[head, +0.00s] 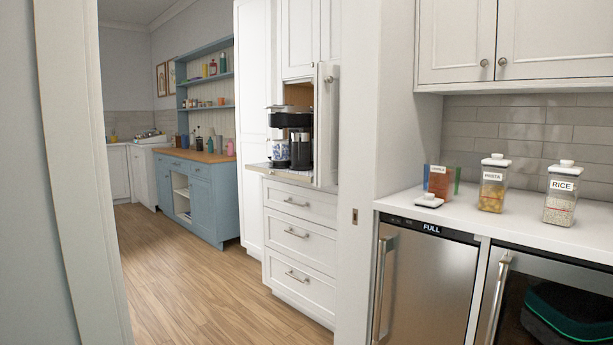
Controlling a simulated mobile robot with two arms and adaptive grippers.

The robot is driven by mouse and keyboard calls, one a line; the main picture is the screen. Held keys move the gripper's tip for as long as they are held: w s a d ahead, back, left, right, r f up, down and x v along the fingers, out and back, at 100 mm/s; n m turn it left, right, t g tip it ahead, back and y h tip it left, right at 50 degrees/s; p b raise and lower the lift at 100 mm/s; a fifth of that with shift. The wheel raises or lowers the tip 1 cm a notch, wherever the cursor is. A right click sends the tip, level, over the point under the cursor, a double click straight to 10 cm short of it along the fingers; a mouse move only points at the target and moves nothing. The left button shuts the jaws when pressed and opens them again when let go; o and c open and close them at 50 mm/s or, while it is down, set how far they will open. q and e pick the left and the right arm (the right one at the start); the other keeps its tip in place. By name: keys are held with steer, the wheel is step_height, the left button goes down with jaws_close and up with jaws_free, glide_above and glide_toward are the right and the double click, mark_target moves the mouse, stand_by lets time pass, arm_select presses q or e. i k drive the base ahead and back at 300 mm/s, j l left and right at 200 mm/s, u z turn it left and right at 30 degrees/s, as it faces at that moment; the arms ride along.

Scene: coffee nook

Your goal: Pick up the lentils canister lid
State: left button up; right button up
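The lid lies on the counter, apart from the canister's top. Neither of my grippers is in view.
The pasta canister (492,190) and the rice canister (561,200) stand lidded to the right on the counter (470,222). Below are a steel-fronted appliance (430,280) and a glass-fronted one. Upper cabinets (530,45) hang above. The wooden floor (175,270) at left is clear.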

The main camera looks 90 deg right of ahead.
mark_target(428, 201)
steer(key=z, duration=3.6)
